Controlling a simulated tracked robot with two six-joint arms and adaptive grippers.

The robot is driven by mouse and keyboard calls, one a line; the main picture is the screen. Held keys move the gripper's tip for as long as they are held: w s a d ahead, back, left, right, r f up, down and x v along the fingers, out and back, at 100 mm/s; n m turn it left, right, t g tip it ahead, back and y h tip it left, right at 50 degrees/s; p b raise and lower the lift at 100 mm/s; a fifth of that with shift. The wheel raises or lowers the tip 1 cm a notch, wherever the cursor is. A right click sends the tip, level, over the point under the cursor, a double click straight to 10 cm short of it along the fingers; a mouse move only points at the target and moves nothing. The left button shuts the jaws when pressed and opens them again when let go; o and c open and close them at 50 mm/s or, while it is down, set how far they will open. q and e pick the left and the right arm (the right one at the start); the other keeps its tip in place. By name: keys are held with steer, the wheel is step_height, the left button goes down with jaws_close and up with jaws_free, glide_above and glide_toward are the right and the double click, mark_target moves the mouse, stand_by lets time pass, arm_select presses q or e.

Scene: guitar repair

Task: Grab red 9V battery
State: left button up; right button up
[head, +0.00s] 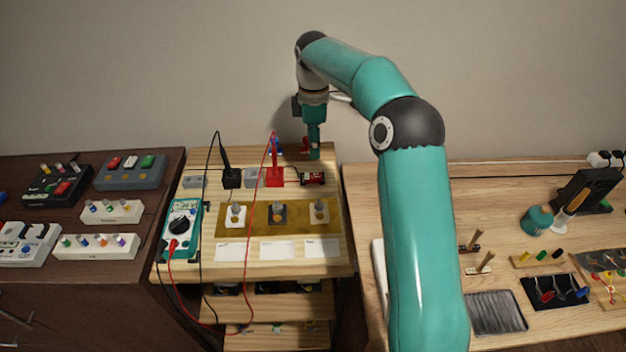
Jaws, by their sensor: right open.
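A small red and dark block (312,178), which looks like the red 9V battery, lies near the back right of the middle wooden bench (335,262). My right gripper (314,152) points down at the back of that bench, just behind and above the block in the picture. It is open, with a visible gap from the block. Another small red item (304,146) shows beside the gripper's fingers, partly hidden by them. My left gripper is not in view.
A red probe holder (274,178) and a black one (231,178) stand left of the block. A teal multimeter (181,231) has looping leads. A brass-coloured plate (258,217) with several knobs lies in front. The right bench (362,215) adjoins.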

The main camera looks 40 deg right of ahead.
mark_target(313, 176)
step_height(313, 176, down, 3)
steer(key=shift+w+f, duration=0.1)
steer(key=shift+f, duration=0.1)
steer(key=shift+s+a+f, duration=0.15)
steer(key=shift+f, duration=1.45)
steer(key=shift+s+a+f, duration=0.1)
steer(key=shift+s+f, duration=0.05)
steer(key=shift+f, duration=1.45)
steer(key=shift+c, duration=0.4)
jaws_close()
